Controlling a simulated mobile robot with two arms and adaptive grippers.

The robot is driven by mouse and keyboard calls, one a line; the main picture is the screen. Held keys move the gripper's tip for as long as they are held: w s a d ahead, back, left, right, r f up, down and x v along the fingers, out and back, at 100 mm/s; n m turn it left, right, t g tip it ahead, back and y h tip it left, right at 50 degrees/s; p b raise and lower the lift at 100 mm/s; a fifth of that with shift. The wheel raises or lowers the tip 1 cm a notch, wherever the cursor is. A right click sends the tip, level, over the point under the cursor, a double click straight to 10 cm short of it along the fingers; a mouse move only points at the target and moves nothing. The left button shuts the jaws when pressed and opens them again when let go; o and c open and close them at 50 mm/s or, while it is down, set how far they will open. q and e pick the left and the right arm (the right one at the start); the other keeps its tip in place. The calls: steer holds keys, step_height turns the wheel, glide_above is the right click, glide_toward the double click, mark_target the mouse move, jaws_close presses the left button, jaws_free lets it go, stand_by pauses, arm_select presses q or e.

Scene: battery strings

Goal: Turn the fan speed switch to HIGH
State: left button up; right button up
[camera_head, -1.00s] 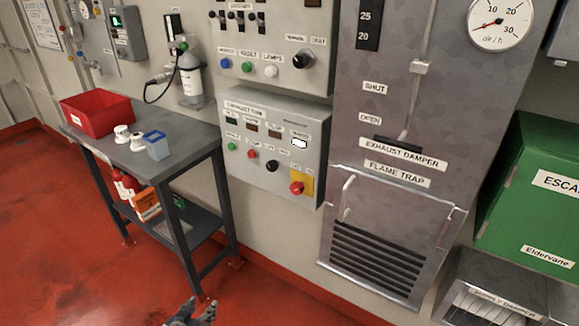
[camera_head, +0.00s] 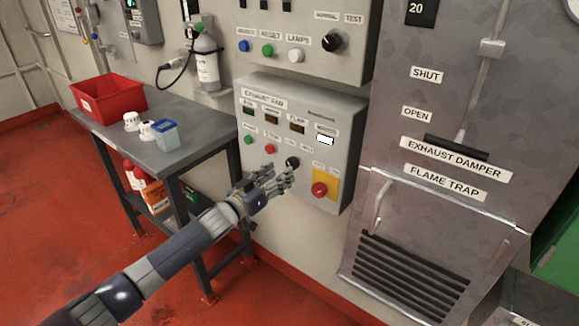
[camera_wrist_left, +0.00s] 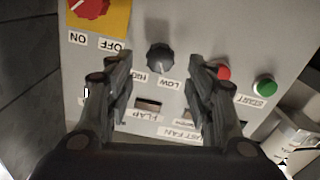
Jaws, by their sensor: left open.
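The fan speed switch is a black rotary knob (camera_head: 292,162) on the grey exhaust fan panel (camera_head: 345,115), between the red button and the yellow plate. In the left wrist view the panel appears upside down, and the knob (camera_wrist_left: 160,57) sits between LOW and HIGH labels. Its exact pointer position is hard to read. My left gripper (camera_head: 285,176) is open in front of the panel, close to the knob. In the left wrist view its fingers (camera_wrist_left: 162,75) stand on either side of the knob, with nothing between them gripped. My right gripper is not in view.
A yellow plate with a red ON/OFF switch (camera_head: 319,189) is right of the knob. A green button (camera_head: 248,140) and a red button (camera_head: 270,149) are to its left. A table (camera_head: 190,158) with a red bin (camera_head: 108,98) stands left. The exhaust damper duct (camera_head: 385,150) is right.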

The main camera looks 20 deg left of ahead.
mark_target(292, 163)
arm_select(q)
steer(key=shift+x, duration=2.8)
steer(key=c, duration=1.1)
